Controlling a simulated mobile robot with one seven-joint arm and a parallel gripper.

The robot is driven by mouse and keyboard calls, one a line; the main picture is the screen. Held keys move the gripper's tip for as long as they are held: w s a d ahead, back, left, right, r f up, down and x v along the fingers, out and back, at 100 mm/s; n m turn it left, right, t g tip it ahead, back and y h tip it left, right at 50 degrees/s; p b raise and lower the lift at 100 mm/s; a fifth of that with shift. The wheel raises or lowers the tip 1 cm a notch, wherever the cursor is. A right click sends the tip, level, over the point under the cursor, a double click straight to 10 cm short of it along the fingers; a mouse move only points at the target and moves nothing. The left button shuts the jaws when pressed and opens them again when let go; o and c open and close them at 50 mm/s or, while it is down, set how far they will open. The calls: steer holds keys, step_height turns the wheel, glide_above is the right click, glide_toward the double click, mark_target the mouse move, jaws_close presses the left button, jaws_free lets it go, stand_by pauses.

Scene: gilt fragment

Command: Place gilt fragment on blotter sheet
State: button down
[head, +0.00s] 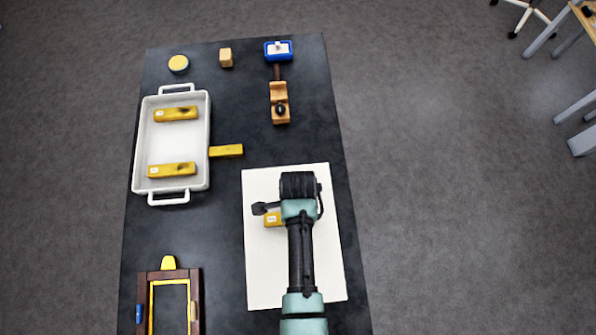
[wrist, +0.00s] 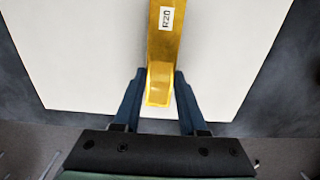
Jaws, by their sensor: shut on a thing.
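A gilt fragment (head: 272,219), a golden bar with a white label, is partly hidden under my arm in the head view. It also shows in the wrist view (wrist: 166,40), where one end lies between the fingers. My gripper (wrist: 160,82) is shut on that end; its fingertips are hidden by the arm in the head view. The white blotter sheet (head: 265,280) lies flat on the dark table and fills much of the wrist view (wrist: 80,60). The fragment is over the sheet; I cannot tell whether it touches it.
A white tray (head: 203,140) at left holds two similar golden bars; another golden bar (head: 227,151) lies beside its right wall. A dark wooden frame (head: 155,275) is at lower left. A wooden tool (head: 280,103), blue box (head: 278,51), wooden block (head: 225,58) and yellow-topped jar (head: 178,64) stand at the back.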

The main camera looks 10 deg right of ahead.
steer(key=shift+f, duration=0.2)
steer(key=shift+c, duration=2.3)
jaws_free()
